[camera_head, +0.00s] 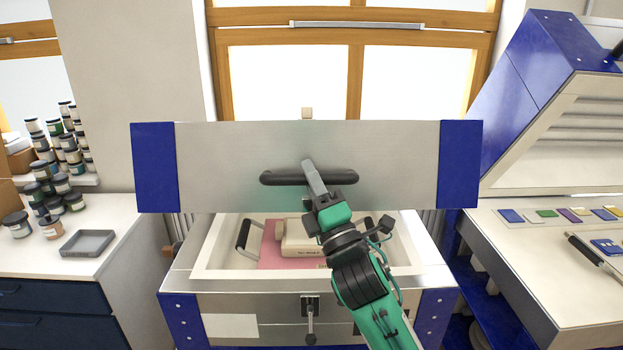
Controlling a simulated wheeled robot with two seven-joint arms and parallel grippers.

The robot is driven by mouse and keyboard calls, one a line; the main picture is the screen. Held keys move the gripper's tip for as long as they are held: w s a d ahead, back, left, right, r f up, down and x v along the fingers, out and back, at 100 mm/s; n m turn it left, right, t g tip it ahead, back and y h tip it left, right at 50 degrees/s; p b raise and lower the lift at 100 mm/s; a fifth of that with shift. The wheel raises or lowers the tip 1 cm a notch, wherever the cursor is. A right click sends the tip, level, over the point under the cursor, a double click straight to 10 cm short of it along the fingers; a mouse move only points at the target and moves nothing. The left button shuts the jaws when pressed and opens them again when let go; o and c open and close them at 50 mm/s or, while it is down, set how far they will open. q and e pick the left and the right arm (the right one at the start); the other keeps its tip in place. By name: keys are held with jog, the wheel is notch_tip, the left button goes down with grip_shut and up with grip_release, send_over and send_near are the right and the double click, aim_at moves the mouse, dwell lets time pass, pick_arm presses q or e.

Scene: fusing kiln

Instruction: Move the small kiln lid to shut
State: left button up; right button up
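The small kiln (182,283) stands in the middle, with its chamber showing. Its metal lid (225,145) with blue ends is raised above and behind the chamber, its broad face toward me. A dark horizontal handle (282,178) runs across the lid's middle. My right gripper (314,178) reaches up from the lower right, and a grey finger crosses in front of the handle near its middle. The other finger is hidden, so I cannot tell whether the gripper is closed on the handle. My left gripper is not in view.
In the chamber are a pink sheet (268,245) and a pale block (300,240). A larger kiln with a blue raised lid (520,70) stands at right. At left, a counter (110,215) holds jars (52,227) and a grey tray (88,243).

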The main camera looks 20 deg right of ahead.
jog(key=shift+o, duration=0.3)
jog(key=shift+s+f, duration=0.2)
jog(key=shift+f, duration=0.05)
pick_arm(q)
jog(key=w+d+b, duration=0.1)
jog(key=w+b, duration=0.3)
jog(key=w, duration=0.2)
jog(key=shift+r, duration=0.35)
pick_arm(e)
jog(key=v, duration=1.3)
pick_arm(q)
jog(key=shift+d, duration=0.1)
pick_arm(e)
jog(key=shift+s, duration=0.1)
